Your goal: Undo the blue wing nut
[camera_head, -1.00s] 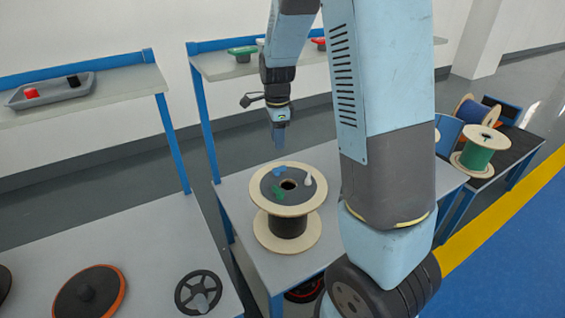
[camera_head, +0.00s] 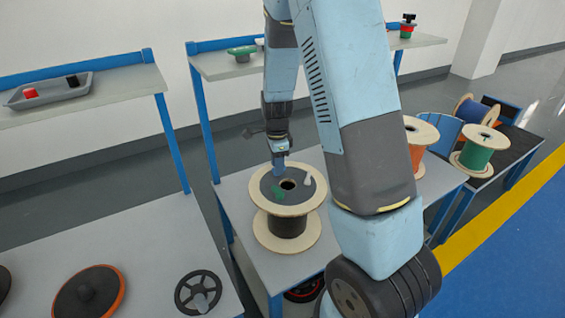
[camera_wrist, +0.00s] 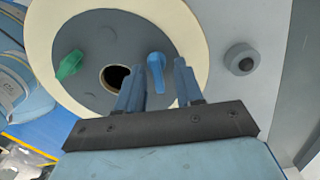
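The blue wing nut (camera_wrist: 156,72) sits on the dark round hub face of the wooden-rimmed spool (camera_wrist: 190,20), beside its central hole. In the wrist view my gripper (camera_wrist: 159,66) is open, with one finger on each side of the blue nut. Gaps show between nut and fingers. In the head view my gripper (camera_head: 280,166) is low over the spool (camera_head: 303,218) and hides the blue nut. A green wing nut (camera_wrist: 70,65) is on the hub, also seen in the head view (camera_head: 277,190). A white wing nut (camera_head: 307,179) shows only in the head view.
The spool stands on a grey table (camera_head: 240,190). A grey round knob-like part (camera_wrist: 241,60) is near it. Orange (camera_head: 415,145) and green (camera_head: 478,152) spools stand to the right. A handwheel (camera_head: 199,293) lies front left. A shelf (camera_head: 225,67) is behind my arm.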

